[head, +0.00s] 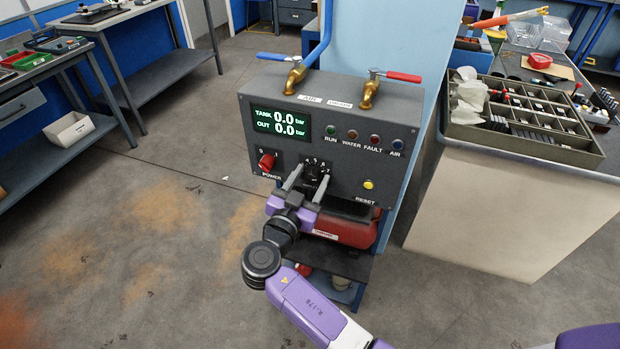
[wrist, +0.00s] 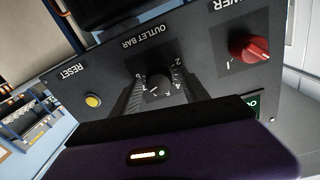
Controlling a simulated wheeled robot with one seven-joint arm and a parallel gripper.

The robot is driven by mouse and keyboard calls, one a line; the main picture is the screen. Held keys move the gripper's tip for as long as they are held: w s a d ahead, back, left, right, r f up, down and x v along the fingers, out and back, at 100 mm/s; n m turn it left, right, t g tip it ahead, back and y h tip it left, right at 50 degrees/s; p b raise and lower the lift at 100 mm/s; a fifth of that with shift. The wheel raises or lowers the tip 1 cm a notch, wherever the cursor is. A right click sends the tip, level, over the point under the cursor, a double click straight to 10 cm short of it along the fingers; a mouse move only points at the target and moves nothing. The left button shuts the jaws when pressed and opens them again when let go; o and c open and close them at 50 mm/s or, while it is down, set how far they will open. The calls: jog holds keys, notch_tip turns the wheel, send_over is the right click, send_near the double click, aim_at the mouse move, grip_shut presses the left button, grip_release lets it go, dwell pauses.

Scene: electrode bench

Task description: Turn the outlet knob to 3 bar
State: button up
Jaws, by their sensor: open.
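The outlet knob (head: 312,172) is a small black dial on the lower middle of the grey control panel (head: 225,125). In the wrist view the knob (wrist: 159,87) sits under the label "OUTLET BAR", with a number scale around it; its exact setting is too small to read. My gripper (head: 307,181) is open, with one finger on each side of the knob; the fingers also flank it in the wrist view (wrist: 160,97). I cannot tell whether they touch it. The green display (head: 282,123) reads TANK 0.0 bar and OUT 0.0 bar.
A red power switch (head: 267,162) is left of the knob, and a yellow reset button (head: 368,184) is right. Blue-handled (head: 279,57) and red-handled (head: 403,77) valves stand on top. A red tank (head: 352,229) sits below the panel. A bench with a sorting tray (head: 540,148) is right.

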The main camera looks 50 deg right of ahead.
grip_shut()
